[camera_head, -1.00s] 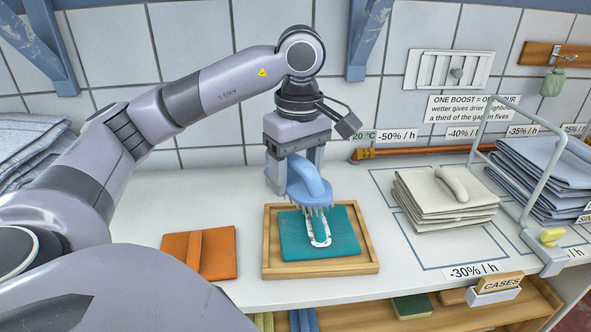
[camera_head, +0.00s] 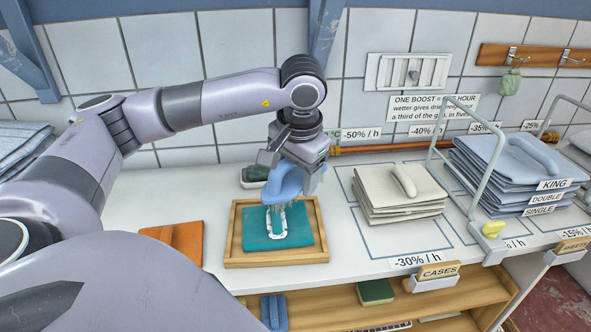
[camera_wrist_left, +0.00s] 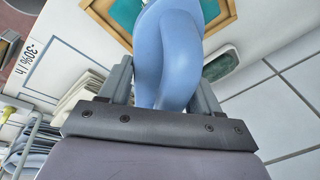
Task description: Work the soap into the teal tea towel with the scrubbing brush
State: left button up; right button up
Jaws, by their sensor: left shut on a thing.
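The teal tea towel (camera_head: 262,242) lies folded in a wooden tray (camera_head: 277,258) on the white counter. A white band of soap (camera_head: 276,227) shows on top of it. My left gripper (camera_head: 296,180) is shut on the blue scrubbing brush (camera_head: 285,185), bristles down over the back part of the towel. I cannot tell whether the bristles touch the towel. In the left wrist view the brush handle (camera_wrist_left: 172,60) sits between the fingers, and it hides most of the towel. My right gripper is in neither view.
An orange cloth (camera_head: 178,242) lies left of the tray. A dark green object in a pale dish (camera_head: 254,175) stands behind it. A cream folded stack (camera_head: 398,195) and blue stacks (camera_head: 515,170) with a metal rail (camera_head: 490,170) stand to the right.

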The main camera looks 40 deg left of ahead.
pick_arm(q)
jog(key=shift+w+m, duration=0.15)
jog(key=shift+m, duration=0.15)
notch_tip(320, 180, down, 6)
jog(key=b, duration=0.4)
jog(key=shift+r, duration=0.15)
jog(key=shift+d+f+b, duration=0.1)
jog(key=shift+f+b, duration=0.1)
jog(key=shift+b, duration=0.1)
jog(key=shift+s+f, duration=0.15)
jog(key=shift+s, duration=0.05)
jog(key=shift+f, duration=0.2)
dwell(0.7)
jog(key=shift+r, duration=0.1)
dwell(0.4)
jog(key=shift+w+r+p, duration=0.1)
jog(key=shift+r+p, duration=0.55)
jog(key=shift+r, duration=0.25)
jog(key=shift+r+p, duration=1.85)
jog(key=shift+r, duration=0.85)
